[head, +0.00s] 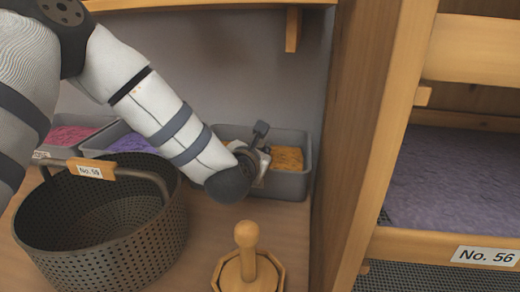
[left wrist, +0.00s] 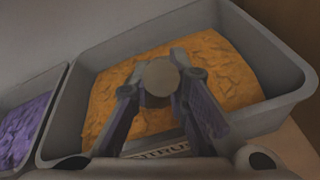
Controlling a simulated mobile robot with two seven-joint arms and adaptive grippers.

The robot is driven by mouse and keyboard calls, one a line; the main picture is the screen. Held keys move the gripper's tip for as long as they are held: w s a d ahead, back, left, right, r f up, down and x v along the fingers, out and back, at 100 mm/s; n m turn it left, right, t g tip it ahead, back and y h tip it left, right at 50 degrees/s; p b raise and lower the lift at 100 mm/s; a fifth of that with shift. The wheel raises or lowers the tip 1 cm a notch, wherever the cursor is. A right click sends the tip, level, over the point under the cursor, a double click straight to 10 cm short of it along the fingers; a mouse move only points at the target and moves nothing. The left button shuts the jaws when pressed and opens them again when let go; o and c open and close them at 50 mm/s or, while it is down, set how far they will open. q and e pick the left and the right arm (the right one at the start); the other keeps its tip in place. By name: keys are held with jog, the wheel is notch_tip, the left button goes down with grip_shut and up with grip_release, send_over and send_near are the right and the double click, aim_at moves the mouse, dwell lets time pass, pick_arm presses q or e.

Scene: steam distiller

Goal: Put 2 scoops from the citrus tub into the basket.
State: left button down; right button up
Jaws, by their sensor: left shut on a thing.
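The citrus tub (head: 292,186) is a grey bin of orange grounds at the back, against the wall. In the left wrist view its grey wall (left wrist: 66,118) surrounds the orange contents, and part of a label shows at the near side. My left gripper (head: 260,160) is over the tub. It is shut on what looks like a scoop, whose round handle end (left wrist: 162,78) shows between the fingers in the left wrist view. The scoop's bowl is hidden, so I cannot tell its load. The basket (head: 110,245), dark and perforated with a tagged handle, stands at front left and looks empty.
A purple tub (head: 125,145) and a pink tub (head: 70,135) stand left of the citrus tub. A wooden tamper-like piece (head: 247,262) stands at front centre. A wooden upright (head: 365,150) closes the right side, with a purple-filled compartment (head: 450,180) beyond.

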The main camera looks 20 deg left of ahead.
pick_arm(q)
jog(key=shift+w+f+t+b, duration=0.15)
jog(key=shift+f+t+b, duration=0.35)
jog(key=shift+f, duration=0.35)
jog(key=shift+f+m+t+b, duration=0.3)
jog(key=shift+f+t+b, duration=0.2)
jog(key=shift+s+r+p, duration=0.25)
jog(key=shift+r+p, duration=0.05)
jog(key=shift+r, duration=0.35)
jog(key=shift+w+a+r, duration=0.1)
jog(key=shift+w+r, duration=0.05)
jog(key=shift+r, duration=0.25)
jog(key=shift+w+r+p, duration=0.1)
jog(key=shift+r+p, duration=0.35)
jog(key=shift+r, duration=0.15)
jog(key=shift+t+y, duration=0.3)
jog(key=shift+y, duration=0.2)
jog(key=shift+r+p, duration=1.25)
jog(key=shift+r, duration=2.25)
pick_arm(e)
jog(key=shift+w+r+t, duration=0.4)
jog(key=shift+w+r, duration=0.7)
